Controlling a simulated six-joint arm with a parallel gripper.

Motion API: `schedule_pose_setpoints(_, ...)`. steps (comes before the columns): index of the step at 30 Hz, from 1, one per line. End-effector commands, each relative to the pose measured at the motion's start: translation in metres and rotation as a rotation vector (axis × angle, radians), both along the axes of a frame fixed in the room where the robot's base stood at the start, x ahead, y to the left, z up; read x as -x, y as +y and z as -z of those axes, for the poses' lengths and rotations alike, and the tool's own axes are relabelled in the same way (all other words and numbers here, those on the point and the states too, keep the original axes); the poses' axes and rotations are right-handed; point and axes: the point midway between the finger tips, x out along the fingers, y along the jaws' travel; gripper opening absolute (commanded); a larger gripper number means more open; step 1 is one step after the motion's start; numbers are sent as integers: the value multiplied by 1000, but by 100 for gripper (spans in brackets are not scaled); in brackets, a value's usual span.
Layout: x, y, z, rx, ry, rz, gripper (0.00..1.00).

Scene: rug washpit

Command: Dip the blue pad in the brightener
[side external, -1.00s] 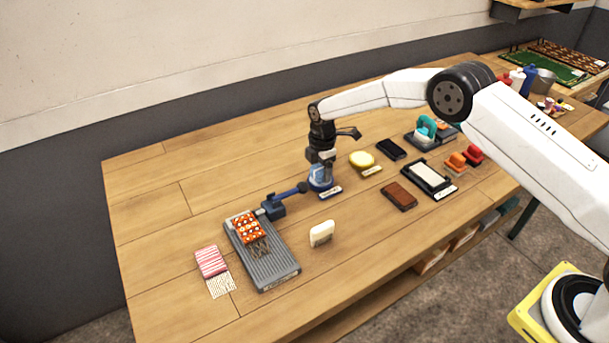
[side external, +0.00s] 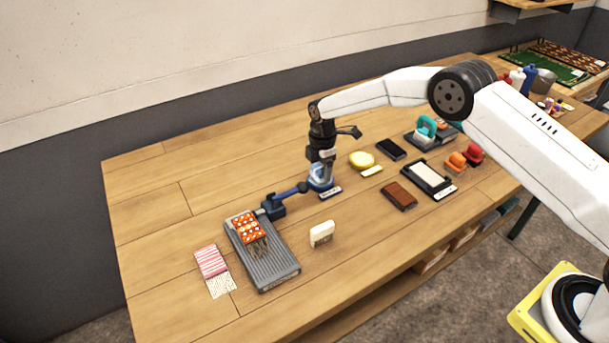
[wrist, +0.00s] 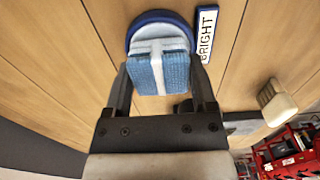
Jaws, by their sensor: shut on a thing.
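My gripper (side external: 321,166) is over the brightener dish, a round dish with a dark blue rim (side external: 313,187) near the middle of the bench. In the wrist view my gripper (wrist: 160,78) is shut on the blue pad (wrist: 146,78), a ribbed blue block with a pale cross-shaped strip. The pad overlaps the dish (wrist: 133,28) in that view. I cannot tell whether it touches the liquid, as the fingers hide the contact in the side view. A label reading BRIGHT (wrist: 206,35) lies beside the dish.
A grey ribbed board (side external: 275,262) holds an orange patterned piece (side external: 248,228) and a blue clamp (side external: 274,207) close to the dish. A cream block (side external: 321,234) stands in front. A yellow pad (side external: 362,160) and a brown block (side external: 398,196) lie to the right.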

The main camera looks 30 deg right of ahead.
Motion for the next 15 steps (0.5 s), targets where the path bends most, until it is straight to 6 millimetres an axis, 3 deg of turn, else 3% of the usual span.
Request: schedule_pose_setpoints(15, 0, 0, -31, 0, -2, 0, 25)
